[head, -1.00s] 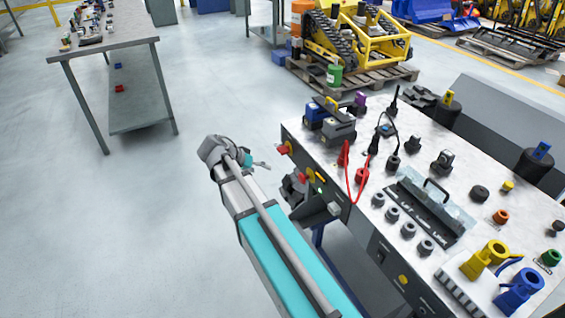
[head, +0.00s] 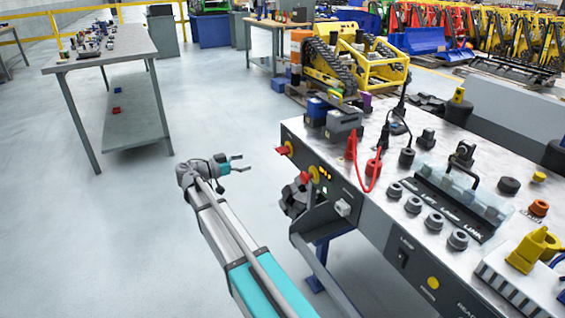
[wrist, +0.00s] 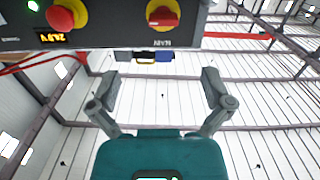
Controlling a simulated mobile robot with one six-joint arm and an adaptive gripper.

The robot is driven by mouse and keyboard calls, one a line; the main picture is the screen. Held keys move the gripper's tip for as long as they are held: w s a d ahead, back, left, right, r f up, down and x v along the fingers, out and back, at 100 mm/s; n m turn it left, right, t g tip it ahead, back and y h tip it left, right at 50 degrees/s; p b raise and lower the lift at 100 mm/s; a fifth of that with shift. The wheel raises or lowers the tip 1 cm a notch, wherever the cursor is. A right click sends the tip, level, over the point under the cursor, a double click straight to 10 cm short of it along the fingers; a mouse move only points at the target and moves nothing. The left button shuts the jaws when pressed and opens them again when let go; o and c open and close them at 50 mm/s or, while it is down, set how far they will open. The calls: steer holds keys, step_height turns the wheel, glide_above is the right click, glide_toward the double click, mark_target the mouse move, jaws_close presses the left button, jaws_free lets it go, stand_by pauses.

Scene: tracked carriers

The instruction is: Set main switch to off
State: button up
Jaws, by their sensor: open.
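The main switch (head: 282,151) is a red handle on a yellow disc at the far left end of the console's front panel. In the wrist view, upside down, the main switch (wrist: 163,14) is at the top, its red handle lying roughly sideways above a label too blurred to read surely. My gripper (head: 243,163) is open and empty, left of the panel with a clear gap, its fingers pointing right towards it. In the wrist view my gripper (wrist: 161,84) has its fingers wide apart, below the switch in the picture and not touching it.
A red mushroom button (head: 305,177) sits beside the switch; it also shows in the wrist view (wrist: 60,16). The console (head: 400,232) carries sockets, a red cable (head: 366,184) and a clear cover. A bracket (head: 320,218) juts from its front. Open floor lies left, before a table (head: 110,58).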

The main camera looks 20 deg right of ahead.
mark_target(278, 152)
steer(key=shift+w+a+f+m, duration=0.1)
steer(key=shift+w+a+m, duration=0.05)
steer(key=shift+w+m, duration=0.15)
stand_by(0.4)
steer(key=d, duration=1.3)
steer(key=shift+w+d, duration=0.2)
steer(key=shift+d, duration=0.2)
steer(key=c, duration=1.1)
steer(key=shift+d, duration=0.25)
steer(key=shift+c, duration=0.2)
steer(key=shift+a, duration=0.2)
